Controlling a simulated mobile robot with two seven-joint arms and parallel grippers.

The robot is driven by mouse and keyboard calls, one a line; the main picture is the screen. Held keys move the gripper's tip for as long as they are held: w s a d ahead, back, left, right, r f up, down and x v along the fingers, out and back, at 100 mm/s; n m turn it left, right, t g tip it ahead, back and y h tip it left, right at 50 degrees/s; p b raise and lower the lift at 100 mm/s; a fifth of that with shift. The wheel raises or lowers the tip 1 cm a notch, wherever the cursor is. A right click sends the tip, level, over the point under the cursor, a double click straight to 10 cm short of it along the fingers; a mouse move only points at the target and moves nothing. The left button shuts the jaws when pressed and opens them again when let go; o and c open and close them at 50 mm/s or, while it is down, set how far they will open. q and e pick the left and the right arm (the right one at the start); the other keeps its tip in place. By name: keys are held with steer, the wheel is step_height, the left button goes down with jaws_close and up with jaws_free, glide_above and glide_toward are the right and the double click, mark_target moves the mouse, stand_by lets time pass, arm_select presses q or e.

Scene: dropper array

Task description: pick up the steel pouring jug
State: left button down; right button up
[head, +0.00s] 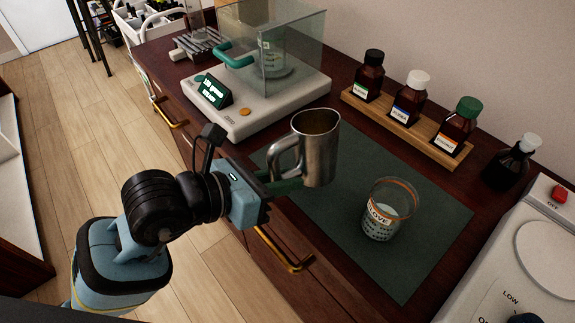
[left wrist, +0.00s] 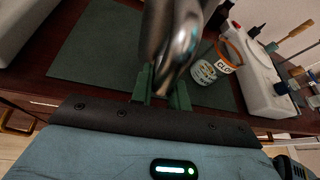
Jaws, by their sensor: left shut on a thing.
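The steel pouring jug (head: 318,150) is a shiny metal cup with a side handle, upright in the head view. My left gripper (head: 284,184) is shut on the jug at its handle side. The jug appears held above the dark green mat (head: 345,215), though the exact gap is hard to judge. In the left wrist view the jug (left wrist: 172,40) fills the top middle, and the green fingers of my left gripper (left wrist: 162,88) close around its handle. My right gripper is not in view.
A labelled glass beaker (head: 385,222) stands on the mat, right of the jug. A balance with a glass shield (head: 290,50) is behind. Several brown bottles stand on a wooden rack (head: 402,125). A white hotplate (head: 480,285) is at the right. The mat's front is clear.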

arm_select(q)
steer(key=shift+s+a+r, duration=0.1)
steer(key=shift+s+a, duration=0.1)
steer(key=shift+s, duration=0.45)
steer(key=shift+s+a+r, duration=0.1)
steer(key=shift+s+a, duration=0.05)
steer(key=shift+s, duration=0.45)
steer(key=shift+s, duration=0.1)
steer(key=w+a+f, duration=0.1)
steer(key=a+f, duration=0.2)
steer(key=a, duration=1.4)
steer(key=shift+w+a+f, duration=0.15)
steer(key=shift+w+f, duration=0.05)
steer(key=shift+s, duration=0.1)
